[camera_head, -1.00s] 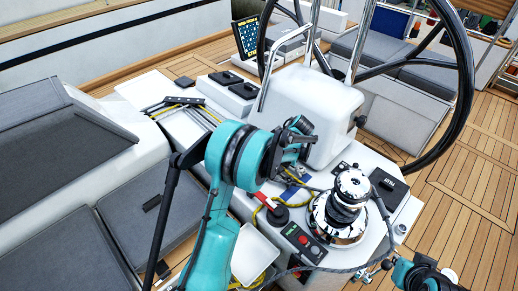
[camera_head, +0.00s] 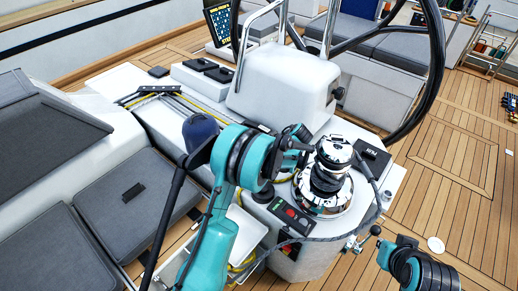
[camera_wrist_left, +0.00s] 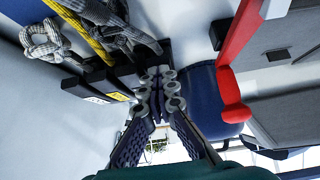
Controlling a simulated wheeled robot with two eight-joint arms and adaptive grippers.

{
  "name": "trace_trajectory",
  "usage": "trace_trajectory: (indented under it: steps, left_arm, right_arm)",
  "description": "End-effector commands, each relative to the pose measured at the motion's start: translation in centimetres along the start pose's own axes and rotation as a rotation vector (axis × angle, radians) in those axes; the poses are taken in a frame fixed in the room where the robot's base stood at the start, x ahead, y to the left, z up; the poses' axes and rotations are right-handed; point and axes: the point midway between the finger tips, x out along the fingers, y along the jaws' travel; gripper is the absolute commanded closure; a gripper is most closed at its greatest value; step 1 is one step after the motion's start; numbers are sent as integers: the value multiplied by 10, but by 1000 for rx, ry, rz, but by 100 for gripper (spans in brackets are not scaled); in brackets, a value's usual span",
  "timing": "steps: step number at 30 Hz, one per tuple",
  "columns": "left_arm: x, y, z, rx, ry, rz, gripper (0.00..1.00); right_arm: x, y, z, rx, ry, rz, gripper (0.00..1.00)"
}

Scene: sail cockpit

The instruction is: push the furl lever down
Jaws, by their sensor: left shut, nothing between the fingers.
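In the left wrist view, a row of black rope-clutch levers (camera_wrist_left: 96,84) sits on the white console. Two bear small white and yellow labels that I cannot read, so I cannot tell which is the furl lever. My left gripper (camera_wrist_left: 160,82) is shut and empty. Its tips are at the right end of this row; whether they touch a lever is unclear. In the head view my left arm reaches over the console and hides the levers, and its gripper is not clear there. My right arm shows at the lower right, with no clear view of its gripper.
A red handle (camera_wrist_left: 232,92) and a dark blue cylinder (camera_wrist_left: 205,92) stand close right of my left fingertips. Ropes (camera_wrist_left: 85,30) run into the clutches. A chrome winch (camera_head: 330,180), switch panel (camera_head: 290,215) and white pedestal (camera_head: 285,82) are nearby. Open deck (camera_head: 465,150) lies right.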

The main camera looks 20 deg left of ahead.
Motion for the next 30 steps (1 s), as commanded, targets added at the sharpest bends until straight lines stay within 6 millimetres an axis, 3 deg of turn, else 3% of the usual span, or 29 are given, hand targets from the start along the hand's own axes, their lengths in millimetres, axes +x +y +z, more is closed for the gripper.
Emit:
trace_trajectory:
  steps: [21, 26, 30]
  left_arm:
    - [6, -2, 9, -3, -11, -5, 100]
    - [-13, -2, 8, -1, -10, -3, 100]
    - [-43, -2, 8, 0, -5, 0, 100]
  right_arm:
    - [4, 0, 3, 0, 0, 0, 100]
    - [4, 0, 3, 0, 0, 0, 100]
    - [3, 0, 2, 0, 0, 0, 100]
